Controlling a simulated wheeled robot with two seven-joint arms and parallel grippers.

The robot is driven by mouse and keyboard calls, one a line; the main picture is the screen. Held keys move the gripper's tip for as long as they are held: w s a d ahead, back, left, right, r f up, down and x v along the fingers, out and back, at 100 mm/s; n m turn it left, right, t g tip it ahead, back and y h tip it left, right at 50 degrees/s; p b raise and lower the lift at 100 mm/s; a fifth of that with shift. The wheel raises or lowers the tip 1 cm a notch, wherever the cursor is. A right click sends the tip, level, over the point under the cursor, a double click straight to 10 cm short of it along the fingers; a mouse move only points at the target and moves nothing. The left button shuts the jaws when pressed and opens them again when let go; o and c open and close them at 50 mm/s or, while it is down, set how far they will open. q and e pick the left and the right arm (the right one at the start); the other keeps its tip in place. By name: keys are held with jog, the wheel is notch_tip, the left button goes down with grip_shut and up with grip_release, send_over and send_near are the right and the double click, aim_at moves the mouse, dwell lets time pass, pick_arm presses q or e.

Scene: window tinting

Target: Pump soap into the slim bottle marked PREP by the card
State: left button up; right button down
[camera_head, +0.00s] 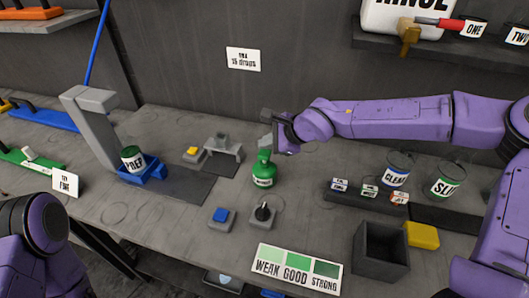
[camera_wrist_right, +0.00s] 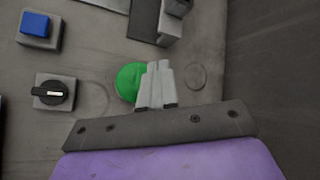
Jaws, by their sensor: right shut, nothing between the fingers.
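A dark container labelled PREP (camera_head: 132,159) sits in a blue holder (camera_head: 148,174) below a grey upright post, left of centre in the head view. A green bottle (camera_head: 263,172) with a white label stands upright on the table near the centre. My right gripper (camera_head: 267,143) is shut and empty, pointing down at the top of the green bottle. In the right wrist view, its closed fingers (camera_wrist_right: 159,72) overlap the green round top (camera_wrist_right: 130,80); I cannot tell whether they touch. My left arm shows at the lower left, its gripper out of view.
A card (camera_head: 243,59) on the wall mentions drops. A WEAK, GOOD, STRONG colour card (camera_head: 297,271) lies in front. A blue button (camera_head: 222,215) and a black knob (camera_head: 263,212) are near the bottle. An open dark box (camera_head: 381,252) and labelled cans (camera_head: 398,170) stand at right.

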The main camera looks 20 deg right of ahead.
aim_at(267, 154)
jog(key=shift+f, duration=0.1)
dwell(0.7)
jog(key=shift+f, duration=0.35)
jog(key=shift+s+f+b, duration=0.1)
jog(key=shift+f+b, duration=0.5)
jog(key=shift+f, duration=0.4)
dwell(0.8)
jog(key=shift+r, duration=0.1)
jog(key=shift+r+p, duration=1.25)
jog(key=shift+p, duration=0.25)
notch_tip(267, 154, up, 5)
jog(key=p, duration=0.6)
jog(key=shift+r, duration=0.15)
